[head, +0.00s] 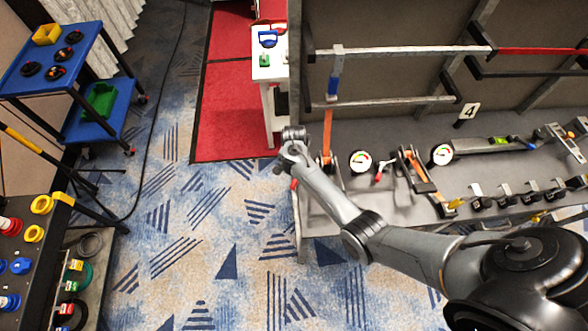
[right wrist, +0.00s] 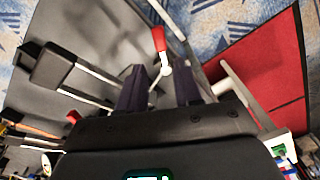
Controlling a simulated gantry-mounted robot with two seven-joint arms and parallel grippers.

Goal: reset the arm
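My right arm (head: 330,195) comes in from the lower right of the head view and reaches left across the front of the grey workbench (head: 400,205). Its far end is at the bench's left end, and the fingers cannot be made out there. In the right wrist view my right gripper (right wrist: 160,88) has its two dark fingers apart, with nothing held between them. A metal lever with a red handle (right wrist: 159,38) shows just beyond the fingertips; whether it touches them I cannot tell. My left gripper is not in view.
The bench carries round gauges (head: 360,161), an orange-handled clamp (head: 418,170) and several small clamps. A white table (head: 270,75) stands on red carpet (head: 235,105). A blue cart (head: 55,60) and a dark parts rack (head: 50,255) stand left. Patterned floor (head: 200,240) between is clear.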

